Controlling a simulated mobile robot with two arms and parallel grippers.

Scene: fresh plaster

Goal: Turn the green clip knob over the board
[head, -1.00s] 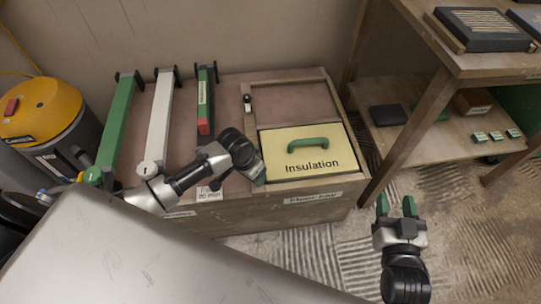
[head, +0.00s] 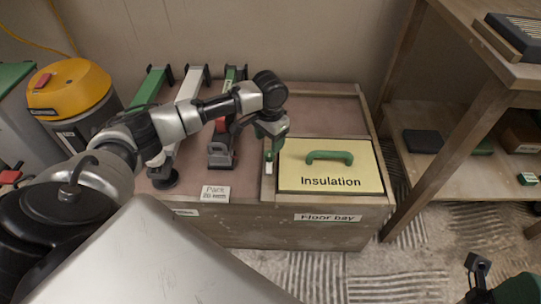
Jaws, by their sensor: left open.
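The green clip knob (head: 268,156) sits on a small pale plate on the wooden strip left of the yellow board. The board (head: 300,182), marked "Insulation" and with a green handle (head: 330,156), lies flat in the front right bay of the wooden bench. My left gripper (head: 271,140) is open, pointing down just above the knob; a gap or contact between them cannot be told. The gripper hides the strip behind it. Part of my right gripper (head: 500,284) shows at the bottom right corner, cut off by the edge, away from the bench.
Long green and white tools (head: 190,88) and a clamp-like tool (head: 221,152) lie left of the bay. A yellow vacuum (head: 68,88) stands at the far left. A wooden shelf (head: 452,165) stands at the right. The bay behind the board (head: 325,112) is empty.

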